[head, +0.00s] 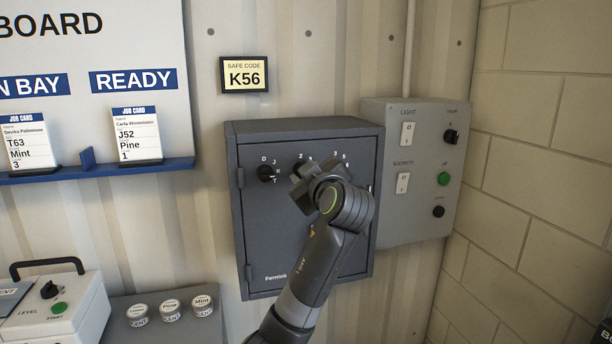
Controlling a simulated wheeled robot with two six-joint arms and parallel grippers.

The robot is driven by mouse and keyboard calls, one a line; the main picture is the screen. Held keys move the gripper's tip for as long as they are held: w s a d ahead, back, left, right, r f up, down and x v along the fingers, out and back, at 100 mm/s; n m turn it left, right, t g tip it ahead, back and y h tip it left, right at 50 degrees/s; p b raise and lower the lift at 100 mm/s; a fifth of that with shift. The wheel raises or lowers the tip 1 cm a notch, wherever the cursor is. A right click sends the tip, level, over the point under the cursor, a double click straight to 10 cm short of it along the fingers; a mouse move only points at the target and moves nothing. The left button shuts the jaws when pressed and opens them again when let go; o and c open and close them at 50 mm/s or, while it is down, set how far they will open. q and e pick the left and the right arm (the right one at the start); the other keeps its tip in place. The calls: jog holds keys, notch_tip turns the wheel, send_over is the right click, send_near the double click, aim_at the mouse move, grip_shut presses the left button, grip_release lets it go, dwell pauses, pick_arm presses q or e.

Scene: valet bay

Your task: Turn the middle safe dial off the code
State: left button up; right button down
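The grey safe (262,240) hangs on the wall, with a row of dials near the top of its door. The left dial (266,173) is black, with letters around it. The middle dial is hidden behind my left gripper (303,180); only a few of its numbers show above. The right dial's knob is also hidden, with some numbers visible. The code sign (245,75) above reads K56. My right gripper is out of view.
A grey switch box (417,225) with switches, a knob and buttons is right of the safe. A blue shelf (90,169) with job cards is left. Below left are a white machine (75,310) and several round tins on a grey surface (185,328).

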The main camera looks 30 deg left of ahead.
pick_arm(q)
jog(key=shift+r, duration=0.15)
jog(key=o, duration=0.9)
jog(key=shift+w+a+f, duration=0.1)
jog(key=shift+w+f, duration=0.1)
jog(key=shift+o, duration=0.2)
jog(key=b+v, duration=0.6)
jog(key=v, duration=1.1)
jog(key=shift+d, duration=0.2)
jog(key=shift+s, duration=0.1)
